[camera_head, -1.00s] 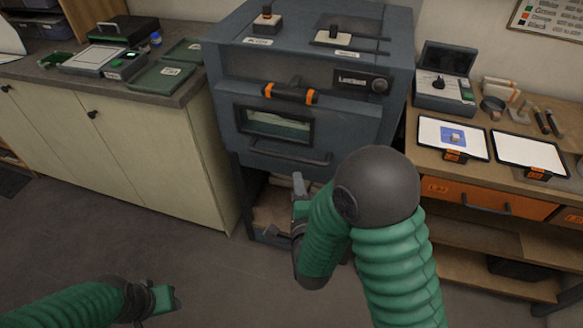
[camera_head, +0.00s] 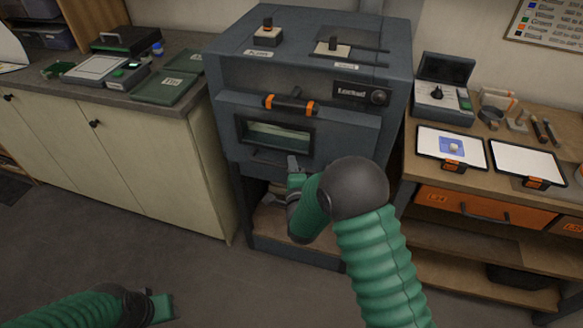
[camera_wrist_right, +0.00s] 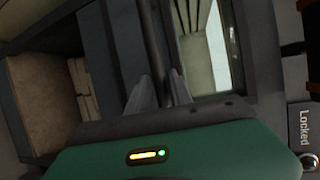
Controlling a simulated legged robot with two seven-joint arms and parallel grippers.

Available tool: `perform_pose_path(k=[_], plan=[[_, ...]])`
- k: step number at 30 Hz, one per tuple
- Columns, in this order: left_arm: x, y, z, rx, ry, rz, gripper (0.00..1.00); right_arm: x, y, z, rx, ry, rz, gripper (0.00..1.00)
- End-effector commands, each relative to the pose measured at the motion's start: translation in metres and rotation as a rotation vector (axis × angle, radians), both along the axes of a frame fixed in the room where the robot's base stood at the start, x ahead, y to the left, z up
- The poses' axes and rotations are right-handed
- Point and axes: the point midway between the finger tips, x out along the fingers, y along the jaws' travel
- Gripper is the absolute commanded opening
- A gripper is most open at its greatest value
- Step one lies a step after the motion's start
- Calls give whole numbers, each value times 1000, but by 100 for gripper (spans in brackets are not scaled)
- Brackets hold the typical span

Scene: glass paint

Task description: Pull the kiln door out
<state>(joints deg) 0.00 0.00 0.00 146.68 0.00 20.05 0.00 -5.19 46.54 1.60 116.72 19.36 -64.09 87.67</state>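The dark grey kiln (camera_head: 295,75) stands ahead, its door (camera_head: 225,130) closed in the front with a small window (camera_head: 275,138). An orange-ended bar (camera_head: 289,105) sits above the window. The lower pull bar (camera_head: 262,157) is partly hidden by my right gripper (camera_head: 293,163). In the right wrist view, the fingers of that gripper (camera_wrist_right: 163,90) are apart, with the pull bar (camera_wrist_right: 151,40) running between their tips; contact cannot be told. A label by the knob (camera_wrist_right: 309,163) reads "Locked". My left gripper (camera_head: 162,305) is low at left, over the floor; its finger opening is unclear.
A counter (camera_head: 150,130) with green trays stands left of the kiln. A wooden bench (camera_head: 420,185) with tablets, tools and an orange drawer stands at right. An open shelf (camera_head: 290,235) is under the kiln. The floor (camera_head: 100,235) in front is clear.

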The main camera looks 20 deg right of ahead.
Motion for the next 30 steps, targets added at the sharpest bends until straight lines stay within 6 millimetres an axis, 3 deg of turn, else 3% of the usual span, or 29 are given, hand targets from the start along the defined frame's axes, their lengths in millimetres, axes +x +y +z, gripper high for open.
perform_pose_path(k=[1, 6, 30], plan=[[0, 0, 0, 0, 0, 0, 44, 0, 0, 0, 0, 0, 0, 18], [0, 0, 0, 0, 0, 0, 44, 0, 0, 0, 0, 1, 0, 0], [0, 0, 0, 0, 0, 0, 44, -1, 1, -3, 0, 7, 1, 0]])
